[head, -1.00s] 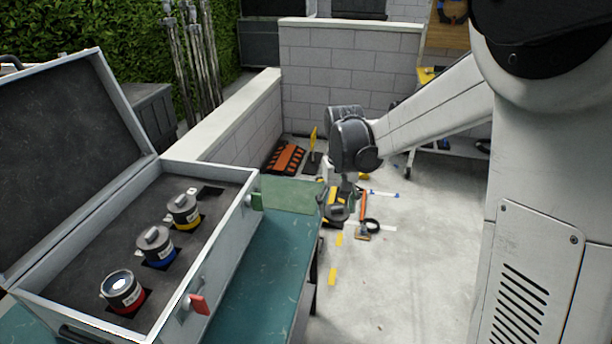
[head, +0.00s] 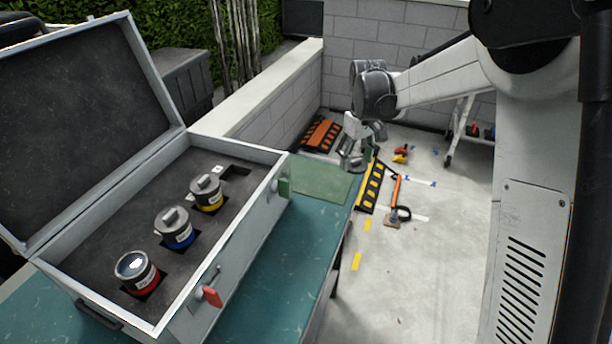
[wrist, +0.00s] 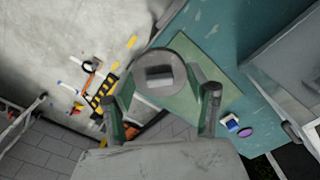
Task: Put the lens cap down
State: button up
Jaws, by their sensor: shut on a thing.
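My gripper (wrist: 162,92) is shut on the lens cap (wrist: 162,72), a round grey disc with a raised block on top. In the wrist view the cap overlaps the green mat (wrist: 203,108) on the teal table. In the head view my gripper (head: 357,150) is by the mat's (head: 325,180) far right corner, above surface level; the exact height is unclear. The open case (head: 240,255) holds a red-banded lens (head: 137,270) with its glass showing. A blue-banded lens (head: 176,228) and a yellow-banded lens (head: 207,193) wear similar grey caps.
The teal table (head: 275,270) has bare room beside the case. A small blue-and-white item (wrist: 230,122) and a purple disc (wrist: 246,132) lie near the mat. Beyond the table edge are a yellow-black ramp (head: 371,188) and an orange-handled tool (head: 395,195) on the floor.

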aim_at(306, 175)
jog(key=w+a+f+n, duration=0.1)
jog(key=w+a+n, duration=0.75)
jog(key=a, duration=0.55)
jog(key=shift+m, duration=0.25)
jog(key=f, duration=1)
jog(key=shift+w+a+f, duration=0.1)
jog(key=shift+w+a, duration=0.1)
jog(key=shift+w, duration=0.1)
jog(key=shift+f, duration=0.15)
jog(key=o, duration=0.8)
jog(key=shift+o, duration=0.2)
